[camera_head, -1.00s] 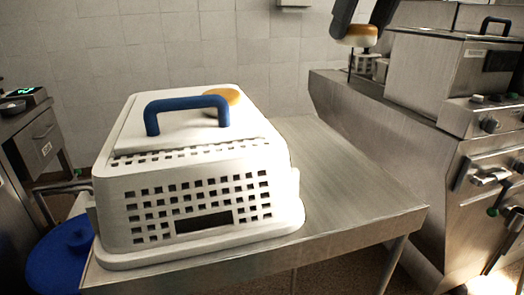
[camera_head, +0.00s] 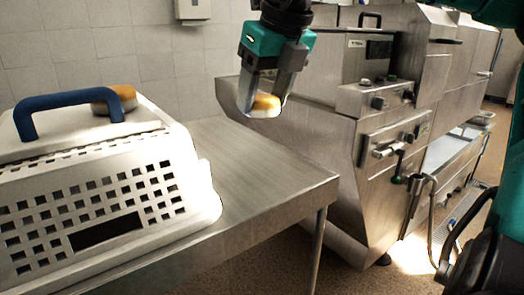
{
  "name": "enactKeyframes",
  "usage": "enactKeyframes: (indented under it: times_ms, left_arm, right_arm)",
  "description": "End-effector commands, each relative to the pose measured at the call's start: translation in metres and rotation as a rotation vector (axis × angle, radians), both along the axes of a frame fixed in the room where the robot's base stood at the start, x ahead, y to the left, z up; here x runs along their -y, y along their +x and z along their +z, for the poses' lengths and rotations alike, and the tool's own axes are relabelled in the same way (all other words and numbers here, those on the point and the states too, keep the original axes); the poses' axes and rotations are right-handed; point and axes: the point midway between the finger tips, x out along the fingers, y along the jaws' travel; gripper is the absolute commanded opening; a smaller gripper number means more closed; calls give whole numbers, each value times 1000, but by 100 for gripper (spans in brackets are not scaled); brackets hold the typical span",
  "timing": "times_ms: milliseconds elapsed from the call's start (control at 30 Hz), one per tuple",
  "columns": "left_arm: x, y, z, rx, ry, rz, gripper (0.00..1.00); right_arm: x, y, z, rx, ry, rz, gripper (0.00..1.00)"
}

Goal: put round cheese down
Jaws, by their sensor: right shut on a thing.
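My right gripper (camera_head: 264,100) is shut on a round cheese (camera_head: 267,104) with an orange-brown top and a pale side. It holds the cheese in the air, in front of the steel kitchen machine and beyond the table's far right part in the picture. Another round, orange-topped cheese (camera_head: 122,97) sits on the lid of the white perforated basket (camera_head: 110,200), behind the blue handle (camera_head: 68,98). My left gripper is not in view.
The basket stands on the left part of the steel table (camera_head: 262,176). The table's right part is bare. The steel machine (camera_head: 375,140) with knobs and handles stands behind and to the right. A teal arm part of mine shows at the right edge.

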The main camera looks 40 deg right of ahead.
Motion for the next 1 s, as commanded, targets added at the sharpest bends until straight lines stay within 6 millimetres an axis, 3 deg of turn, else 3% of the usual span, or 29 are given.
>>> enactKeyframes:
  times_ms: [33,100,367,600,1000]
  left_arm:
    - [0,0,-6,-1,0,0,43]
    - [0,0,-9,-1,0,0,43]
    - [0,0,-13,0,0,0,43]
    - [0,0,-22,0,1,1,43]
    - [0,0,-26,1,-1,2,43]
  right_arm:
    - [0,0,-15,-1,2,2,29]
    - [0,0,-27,-1,1,1,29]
    - [0,0,-47,0,0,-1,29]
    - [0,0,-81,-1,2,1,29]
    - [0,0,-88,2,-1,0,29]
